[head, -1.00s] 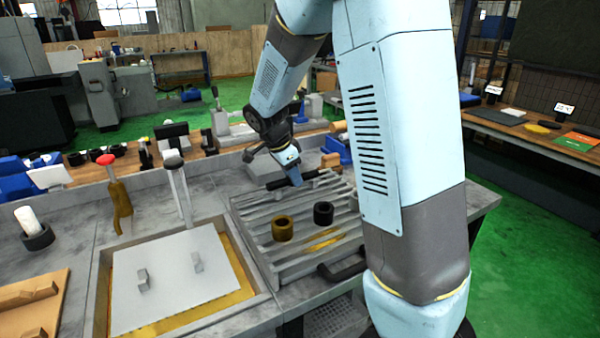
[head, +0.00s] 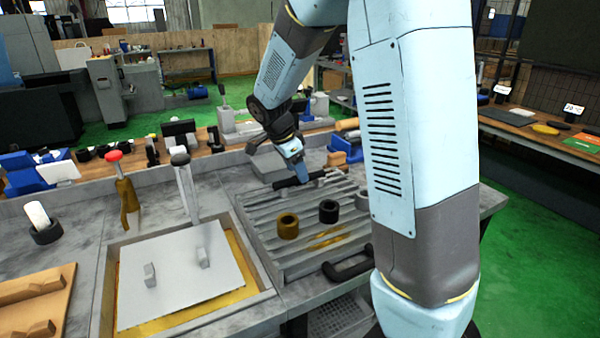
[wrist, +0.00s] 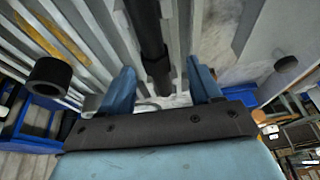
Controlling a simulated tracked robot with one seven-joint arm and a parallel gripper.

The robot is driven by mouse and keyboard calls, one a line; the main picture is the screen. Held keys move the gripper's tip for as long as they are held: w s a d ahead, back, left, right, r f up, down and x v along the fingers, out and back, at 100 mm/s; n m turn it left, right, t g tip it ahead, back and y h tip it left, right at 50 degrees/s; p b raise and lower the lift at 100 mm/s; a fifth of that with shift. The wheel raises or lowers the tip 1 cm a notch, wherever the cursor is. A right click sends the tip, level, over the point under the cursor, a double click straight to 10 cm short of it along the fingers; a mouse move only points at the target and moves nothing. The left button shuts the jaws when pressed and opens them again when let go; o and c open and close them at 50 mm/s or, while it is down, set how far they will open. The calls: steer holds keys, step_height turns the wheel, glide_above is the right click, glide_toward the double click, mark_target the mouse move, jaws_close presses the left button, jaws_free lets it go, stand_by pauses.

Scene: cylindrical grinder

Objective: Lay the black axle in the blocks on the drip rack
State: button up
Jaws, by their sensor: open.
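The black axle (head: 286,183) lies at the far side of the ribbed grey drip rack (head: 262,232). In the wrist view the axle (wrist: 150,40) runs from the top edge down between my fingers. My gripper (head: 299,170) is low over the rack at the axle. In the wrist view my gripper (wrist: 161,92) is open, with one blue finger on each side of the axle and gaps beside it. A small grey block (head: 333,174) shows near the axle's right end. The fingers hide part of the axle, and I cannot tell how it sits in the blocks.
A tray with a pale plate (head: 180,275) is to the left. Upright tools (head: 186,190) stand behind that tray.

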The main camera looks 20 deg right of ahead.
steer(key=v, duration=1.1)
steer(key=shift+a+r, duration=0.2)
steer(key=shift+r, duration=0.15)
steer(key=s+d+r+n+t+y, duration=0.1)
steer(key=s+d+n+t+y, duration=0.1)
steer(key=s+n, duration=0.6)
steer(key=s+d+r+n+t+y, duration=0.1)
steer(key=s+d+n, duration=0.4)
steer(key=s, duration=1.3)
steer(key=shift+s+r+n+t+y, duration=0.4)
steer(key=shift+r+n+t, duration=0.35)
steer(key=shift+n, duration=0.65)
steer(key=shift+d, duration=0.15)
